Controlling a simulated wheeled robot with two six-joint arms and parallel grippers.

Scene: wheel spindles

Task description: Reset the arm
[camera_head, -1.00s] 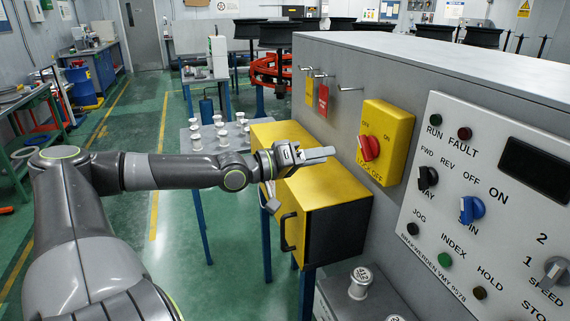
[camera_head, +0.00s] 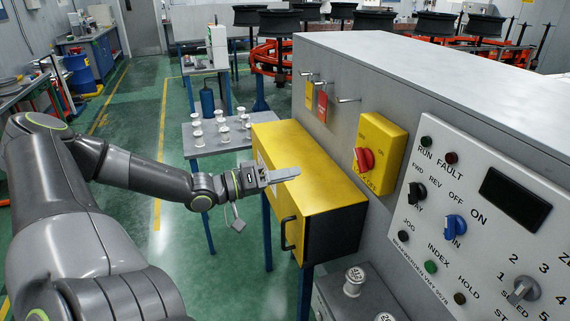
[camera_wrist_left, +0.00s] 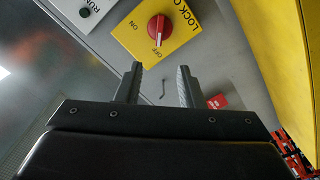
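My left gripper (camera_head: 283,175) is over the yellow box and left of the lockout switch, empty. In the left wrist view its two fingers (camera_wrist_left: 158,70) stand apart with nothing between them. The lockout switch, a red knob (camera_head: 364,159) on a yellow plate (camera_head: 383,135), is on the side of the grey cabinet, clear of the fingers. The knob also shows beyond the fingertips in the left wrist view (camera_wrist_left: 158,28). My right gripper is in neither view.
The yellow box (camera_head: 300,165) with a black handle lies below the left gripper. A yellow tag (camera_head: 309,95) and a red tag (camera_head: 322,106) hang on hooks. The control panel (camera_head: 470,235) is at right. A small table (camera_head: 212,147) holds several spindles. Green floor is open at left.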

